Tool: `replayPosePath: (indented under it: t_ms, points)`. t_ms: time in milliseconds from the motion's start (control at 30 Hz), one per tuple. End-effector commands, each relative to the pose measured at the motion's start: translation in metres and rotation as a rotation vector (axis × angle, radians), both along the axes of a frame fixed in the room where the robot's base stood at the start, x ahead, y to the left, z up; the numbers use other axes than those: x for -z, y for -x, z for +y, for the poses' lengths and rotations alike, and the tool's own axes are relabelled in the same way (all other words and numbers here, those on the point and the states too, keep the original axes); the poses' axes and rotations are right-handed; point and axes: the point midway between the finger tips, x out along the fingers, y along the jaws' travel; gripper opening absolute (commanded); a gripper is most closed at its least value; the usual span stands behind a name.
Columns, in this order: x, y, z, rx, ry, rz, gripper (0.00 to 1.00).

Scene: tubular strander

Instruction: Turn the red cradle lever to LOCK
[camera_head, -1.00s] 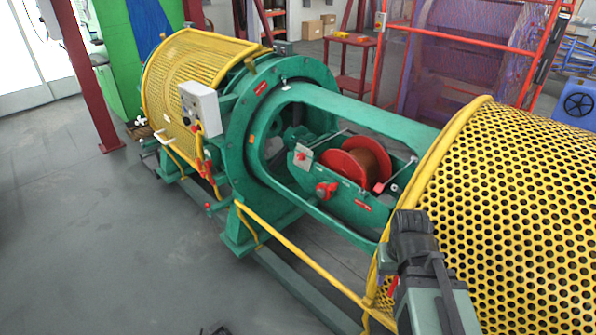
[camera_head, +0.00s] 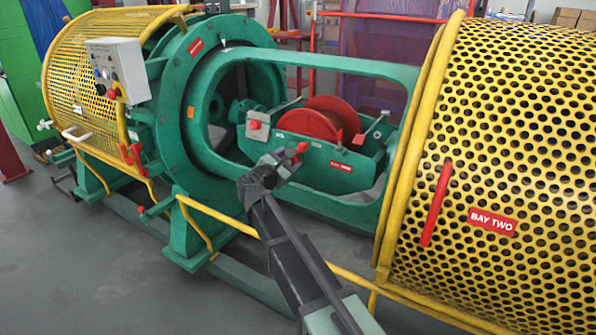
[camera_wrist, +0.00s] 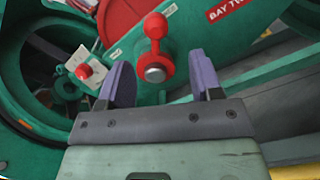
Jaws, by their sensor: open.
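The red cradle lever (camera_wrist: 155,68) has a round hub with a grey centre and a ball knob, which points up in the wrist view. It is mounted on the green cradle (camera_head: 370,172); in the head view its red end (camera_head: 301,147) shows just past my gripper (camera_head: 284,160), which hides the rest. In the wrist view my gripper (camera_wrist: 160,62) is open, with one purple finger on each side of the lever's hub. The fingers appear apart from the lever; the depth gap is hard to tell. No LOCK marking is readable.
A red reel (camera_head: 308,122) sits in the cradle inside the green frame (camera_head: 330,58). A pale plate with a red button (camera_wrist: 86,72) is left of the lever. A yellow perforated guard (camera_head: 510,130) with a red handle (camera_head: 436,203) stands right. A yellow rail (camera_head: 215,216) runs in front.

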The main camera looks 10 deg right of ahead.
Motion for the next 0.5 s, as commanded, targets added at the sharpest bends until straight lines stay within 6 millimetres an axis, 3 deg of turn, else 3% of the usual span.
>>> replayPosePath:
  t_ms: [267,500]
  points:
    - [-0.005,-0.012,-0.004,-0.008,0.036,0.005,0.59]
    - [-0.004,-0.055,-0.040,-0.006,0.033,0.004,0.59]
